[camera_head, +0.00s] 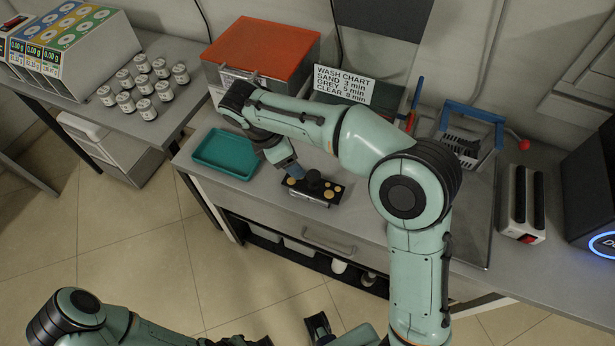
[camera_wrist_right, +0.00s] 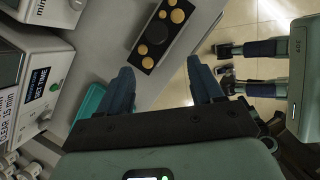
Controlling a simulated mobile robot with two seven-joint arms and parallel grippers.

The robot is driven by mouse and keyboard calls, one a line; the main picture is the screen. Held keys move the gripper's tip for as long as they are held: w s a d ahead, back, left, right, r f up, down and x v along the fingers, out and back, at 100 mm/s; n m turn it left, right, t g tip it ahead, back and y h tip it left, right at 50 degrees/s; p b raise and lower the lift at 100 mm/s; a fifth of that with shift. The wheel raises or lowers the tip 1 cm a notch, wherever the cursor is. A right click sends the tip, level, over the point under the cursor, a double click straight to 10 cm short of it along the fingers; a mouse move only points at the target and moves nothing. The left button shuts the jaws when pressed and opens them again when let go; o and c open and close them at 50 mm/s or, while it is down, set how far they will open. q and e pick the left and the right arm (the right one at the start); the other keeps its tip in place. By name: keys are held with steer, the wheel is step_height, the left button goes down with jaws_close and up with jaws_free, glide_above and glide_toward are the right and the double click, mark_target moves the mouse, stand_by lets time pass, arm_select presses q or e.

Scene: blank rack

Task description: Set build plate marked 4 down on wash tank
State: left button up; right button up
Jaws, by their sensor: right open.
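A dark block with gold discs and a black knob (camera_head: 327,194), likely the build plate, lies near the bench's front edge. Its number is not readable. It also shows in the right wrist view (camera_wrist_right: 147,61). My right gripper (camera_head: 291,172) is open, at the left end of the plate. In the wrist view the plate lies ahead of its parted fingers (camera_wrist_right: 160,88), not between them. A machine whose screen reads "WASH TIME" (camera_wrist_right: 40,84), likely the wash tank, stands at that view's left. My left gripper (camera_wrist_right: 227,68) is open and empty, out over the floor.
A teal tray (camera_head: 226,153) lies left of the plate. An orange-lidded box (camera_head: 262,48) and a wash chart card (camera_head: 344,84) stand at the back. A blue-handled basket (camera_head: 468,143) is to the right. Several jars (camera_head: 147,108) stand on the left bench.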

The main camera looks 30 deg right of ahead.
mark_target(310, 175)
steer(key=x, duration=0.3)
steer(key=d+b+x, duration=0.1)
steer(key=x, duration=0.2)
steer(key=shift+r, duration=0.1)
steer(key=shift+b+x, duration=0.7)
steer(key=shift+x, duration=2.3)
arm_select(q)
step_height(310, 175, down, 3)
steer(key=shift+s+r, duration=0.15)
steer(key=shift+r, duration=0.05)
arm_select(e)
steer(key=shift+w, duration=0.1)
jaws_close()
